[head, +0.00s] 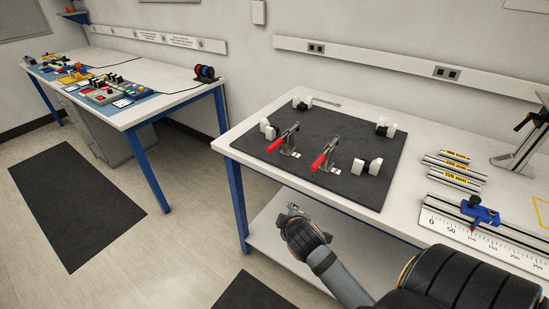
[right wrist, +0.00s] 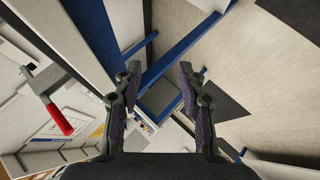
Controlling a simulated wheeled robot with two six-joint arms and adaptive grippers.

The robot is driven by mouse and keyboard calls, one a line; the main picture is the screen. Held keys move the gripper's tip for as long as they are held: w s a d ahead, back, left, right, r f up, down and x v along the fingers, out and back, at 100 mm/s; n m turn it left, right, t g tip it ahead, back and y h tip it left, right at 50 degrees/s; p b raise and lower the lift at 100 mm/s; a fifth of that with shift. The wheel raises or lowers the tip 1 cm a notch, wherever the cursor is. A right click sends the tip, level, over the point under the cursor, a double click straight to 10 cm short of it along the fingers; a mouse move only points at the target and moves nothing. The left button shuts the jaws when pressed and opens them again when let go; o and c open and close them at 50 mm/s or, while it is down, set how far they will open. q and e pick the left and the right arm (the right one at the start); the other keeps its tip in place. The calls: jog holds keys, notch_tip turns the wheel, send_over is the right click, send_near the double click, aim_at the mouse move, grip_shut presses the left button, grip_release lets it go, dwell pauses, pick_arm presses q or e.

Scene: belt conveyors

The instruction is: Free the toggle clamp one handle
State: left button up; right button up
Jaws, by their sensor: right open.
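Two toggle clamps stand on a dark mat (head: 345,140) on the table. The left clamp has a red handle (head: 277,146) that slants down to the front left. The right clamp has a similar red handle (head: 317,163). Small white tags lie beside both clamps; their text is too small to read. My right gripper (head: 293,208) is empty, in front of the table's front edge and apart from both handles. In the right wrist view its fingers (right wrist: 160,75) are spread. One red handle (right wrist: 60,120) shows at the left there; I cannot tell which. My left gripper is out of view.
White blocks (head: 375,167) stand around the mat. Labelled bars (head: 453,167) and a ruled rail (head: 478,231) with a blue stop (head: 480,211) lie to the right. A lower shelf (head: 300,245) sits under the table. Another workbench (head: 155,105) stands at the left.

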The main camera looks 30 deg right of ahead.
aim_at(276, 147)
jog(key=w+d+r+n+t+h, duration=0.1)
jog(key=w+r+n+t, duration=0.25)
jog(key=r, duration=0.45)
jog(key=w+d+r+n+t+h, duration=0.1)
jog(key=w+r+n+t, duration=0.25)
jog(key=r, duration=0.45)
jog(key=shift+g, duration=0.5)
jog(key=x, duration=0.6)
jog(key=p+x, duration=0.1)
jog(key=x, duration=0.3)
jog(key=shift+d+f, duration=0.1)
jog(key=shift+f, duration=0.2)
jog(key=shift+s, duration=0.1)
grip_shut()
